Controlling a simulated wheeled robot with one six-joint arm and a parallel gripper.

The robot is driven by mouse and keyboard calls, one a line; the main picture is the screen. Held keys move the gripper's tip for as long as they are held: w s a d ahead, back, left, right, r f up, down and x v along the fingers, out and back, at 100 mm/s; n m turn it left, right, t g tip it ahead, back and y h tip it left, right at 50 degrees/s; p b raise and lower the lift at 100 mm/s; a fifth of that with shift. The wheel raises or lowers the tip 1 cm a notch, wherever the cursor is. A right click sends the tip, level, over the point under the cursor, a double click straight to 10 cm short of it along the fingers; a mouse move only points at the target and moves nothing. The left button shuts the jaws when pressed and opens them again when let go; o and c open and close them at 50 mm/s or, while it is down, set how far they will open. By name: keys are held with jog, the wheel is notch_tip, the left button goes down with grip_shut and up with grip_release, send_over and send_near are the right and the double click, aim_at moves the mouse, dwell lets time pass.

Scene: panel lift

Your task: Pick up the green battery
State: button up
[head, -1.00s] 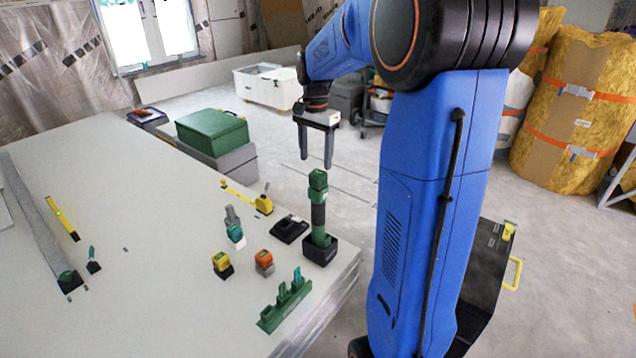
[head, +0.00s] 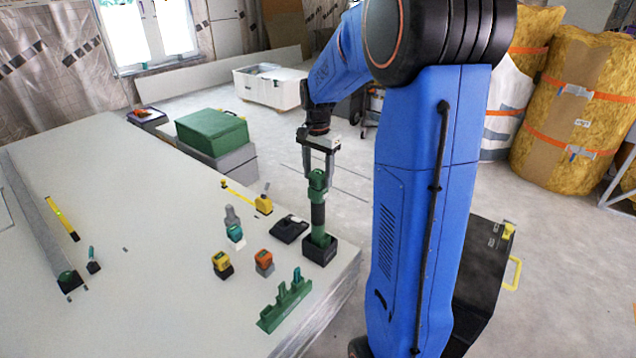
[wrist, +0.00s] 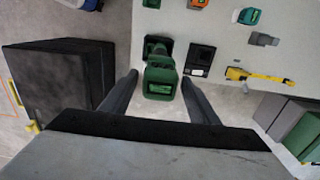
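A tall dark green and black tool (head: 318,212) stands upright in a black base (head: 320,249) near the table's right edge. Its green top block (wrist: 160,80) shows in the wrist view. My gripper (head: 318,177) is open, pointing down, with its fingertips at the height of this block. In the wrist view, one finger of my gripper (wrist: 160,76) lies on each side of the block, with gaps showing. A small teal-green and white piece (head: 235,233) lies farther left on the table. I cannot tell for sure which green thing is the battery.
A yellow piece (head: 222,264), an orange piece (head: 264,262), a green rack (head: 285,302) and a flat black item (head: 290,229) are near the tool on the table (head: 140,290). A black case (head: 482,270) stands on the floor to the right.

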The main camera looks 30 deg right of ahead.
jog(key=c, duration=1)
jog(key=shift+o, duration=0.2)
jog(key=shift+r, duration=0.1)
notch_tip(320, 180, up, 10)
jog(key=shift+f, duration=0.2)
jog(key=shift+r, duration=0.15)
jog(key=shift+s, duration=0.1)
